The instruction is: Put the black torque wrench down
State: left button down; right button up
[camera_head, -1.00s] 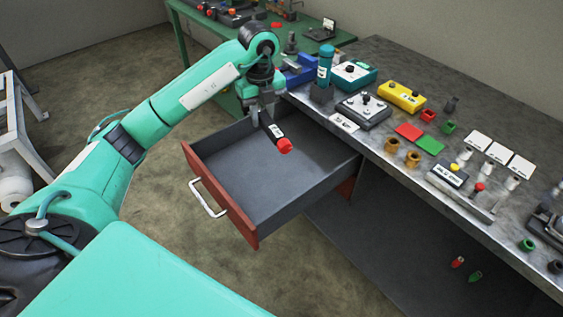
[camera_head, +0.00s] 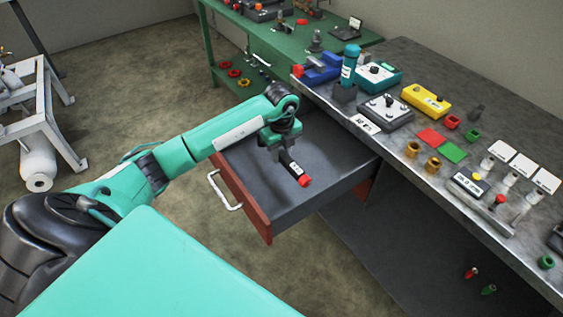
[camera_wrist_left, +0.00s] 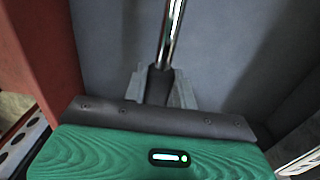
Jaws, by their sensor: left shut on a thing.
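The black torque wrench (camera_head: 294,171) has a red end and a pale label on its dark handle. My left gripper (camera_head: 285,153) is shut on it and holds it over the open drawer (camera_head: 243,195). The red end points down and to the right. In the left wrist view, the wrench's chrome shaft (camera_wrist_left: 171,35) runs up from between the fingers (camera_wrist_left: 160,86), with the grey drawer floor (camera_wrist_left: 245,40) behind. I cannot tell whether the wrench touches the drawer floor. My right gripper is not in view.
The drawer has red front and grey walls and otherwise looks empty. The grey workbench (camera_head: 440,75) to its right carries a yellow box (camera_head: 425,98), a teal box (camera_head: 378,76) and several small parts. A green table (camera_head: 270,45) stands behind.

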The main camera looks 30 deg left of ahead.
pick_arm(q)
jog(key=shift+f, duration=0.55)
notch_tip(320, 180, down, 2)
jog(key=shift+f, duration=0.65)
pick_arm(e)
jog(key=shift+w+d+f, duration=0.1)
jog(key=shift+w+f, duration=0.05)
pick_arm(q)
jog(key=shift+f, duration=0.1)
jog(key=c, duration=1.1)
grip_release()
jog(key=shift+f, duration=0.1)
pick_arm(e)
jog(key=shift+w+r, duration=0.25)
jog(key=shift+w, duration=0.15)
